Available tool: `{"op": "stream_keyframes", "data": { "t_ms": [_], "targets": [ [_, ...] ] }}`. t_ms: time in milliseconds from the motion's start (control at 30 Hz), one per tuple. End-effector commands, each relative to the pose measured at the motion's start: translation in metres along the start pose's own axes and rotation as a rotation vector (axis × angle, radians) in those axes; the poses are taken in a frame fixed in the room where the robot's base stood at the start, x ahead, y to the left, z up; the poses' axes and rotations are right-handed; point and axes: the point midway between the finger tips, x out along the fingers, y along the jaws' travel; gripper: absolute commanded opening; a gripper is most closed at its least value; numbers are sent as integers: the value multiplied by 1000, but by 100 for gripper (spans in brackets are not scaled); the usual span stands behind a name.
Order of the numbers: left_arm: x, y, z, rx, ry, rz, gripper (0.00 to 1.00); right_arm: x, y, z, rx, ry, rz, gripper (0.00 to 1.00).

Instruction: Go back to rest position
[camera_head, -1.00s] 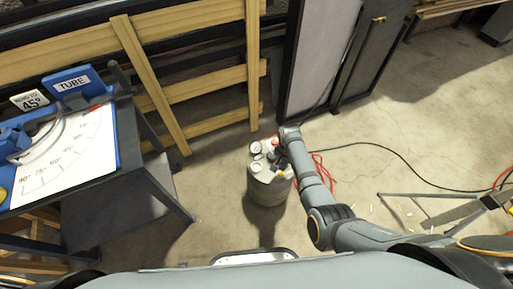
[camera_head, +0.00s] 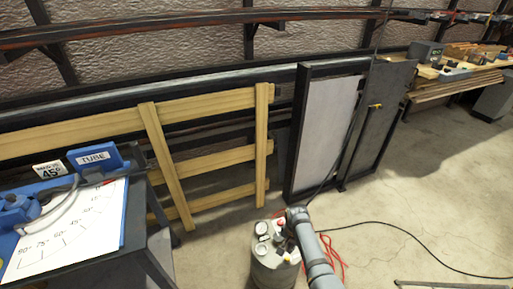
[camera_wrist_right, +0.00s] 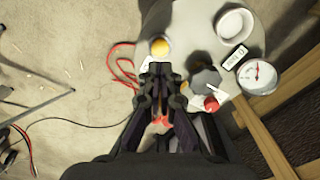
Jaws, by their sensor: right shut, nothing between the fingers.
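My right gripper (camera_head: 283,236) hangs from my grey arm over the pale tank, partly hidden by the wrist. In the right wrist view its fingers (camera_wrist_right: 162,74) are together, with nothing between them. The fingers point over the edge of the tank top, close to a yellow-orange knob (camera_wrist_right: 160,47) and a dark knob (camera_wrist_right: 205,79). Whether they touch the tank cannot be told. My left gripper is in neither view.
The pale tank (camera_head: 270,272) with gauges stands on the concrete floor. A blue-edged board marked with angles (camera_head: 75,225) lies on a bench at left. Wooden slats (camera_head: 210,162) and dark framed panels (camera_head: 325,120) stand behind. Red and black cables (camera_wrist_right: 118,62) cross the floor, which is open at right.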

Motion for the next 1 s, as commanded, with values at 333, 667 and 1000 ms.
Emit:
{"op": "stream_keyframes", "data": {
  "t_ms": [333, 667, 1000],
  "targets": [
    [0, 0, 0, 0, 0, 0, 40, 120, 94, 56, -217, 18, 2, 0],
    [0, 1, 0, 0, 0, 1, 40, 227, 268, 164, -560, 83, 16, 0],
    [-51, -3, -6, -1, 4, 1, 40, 193, 357, 219, -729, 128, 36, 0]
  ]
}}
